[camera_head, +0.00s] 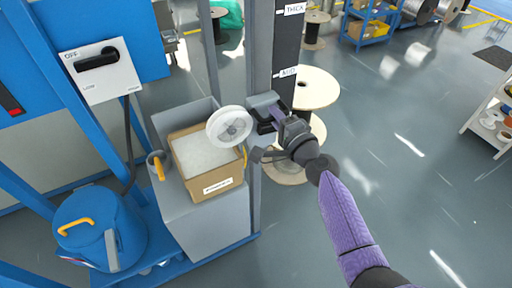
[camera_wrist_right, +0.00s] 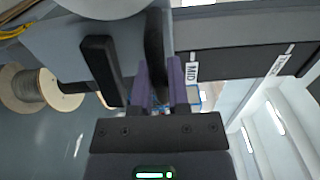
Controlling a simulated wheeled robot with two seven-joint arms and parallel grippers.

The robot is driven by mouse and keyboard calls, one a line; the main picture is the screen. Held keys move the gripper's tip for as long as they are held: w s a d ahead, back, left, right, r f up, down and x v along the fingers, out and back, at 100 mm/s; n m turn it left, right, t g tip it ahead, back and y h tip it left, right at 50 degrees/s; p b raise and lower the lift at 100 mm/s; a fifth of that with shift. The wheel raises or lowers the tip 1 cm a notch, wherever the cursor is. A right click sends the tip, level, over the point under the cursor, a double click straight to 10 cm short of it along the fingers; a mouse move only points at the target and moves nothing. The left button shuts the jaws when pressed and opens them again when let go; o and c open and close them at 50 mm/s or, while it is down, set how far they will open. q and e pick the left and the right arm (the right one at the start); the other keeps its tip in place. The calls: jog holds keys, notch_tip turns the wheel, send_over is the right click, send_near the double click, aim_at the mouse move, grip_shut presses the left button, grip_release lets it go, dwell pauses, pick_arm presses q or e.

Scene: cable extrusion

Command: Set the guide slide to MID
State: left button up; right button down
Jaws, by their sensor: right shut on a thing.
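The guide slide (camera_head: 262,99) is a grey block on a dark vertical rail (camera_head: 287,42). It sits a little below the MID label (camera_head: 287,72); the THICK label (camera_head: 291,9) is higher up. My right gripper (camera_head: 274,113) is at the slide, its purple fingers closed around the slide's black handle. In the right wrist view the fingers (camera_wrist_right: 161,85) stand on either side of a dark bar (camera_wrist_right: 157,45), and the MID label (camera_wrist_right: 191,72) is just right of them. The fingers partly hide the handle. My left gripper is not in view.
A white spool (camera_head: 229,125) is left of the slide, above an open cardboard box (camera_head: 205,166) on a grey cabinet. A switch panel marked OFF (camera_head: 101,71) is at left. Large reels (camera_head: 314,88) stand behind the rail.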

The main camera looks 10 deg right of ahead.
jog(key=shift+r+p, duration=1.3)
jog(key=shift+r, duration=0.45)
jog(key=shift+r+p, duration=0.75)
jog(key=shift+r, duration=0.05)
jog(key=shift+r+p, duration=1.15)
jog(key=shift+r, duration=0.1)
jog(key=shift+c, duration=2.4)
grip_release()
jog(key=shift+f, duration=0.15)
jog(key=p+v, duration=0.1)
jog(key=v, duration=0.7)
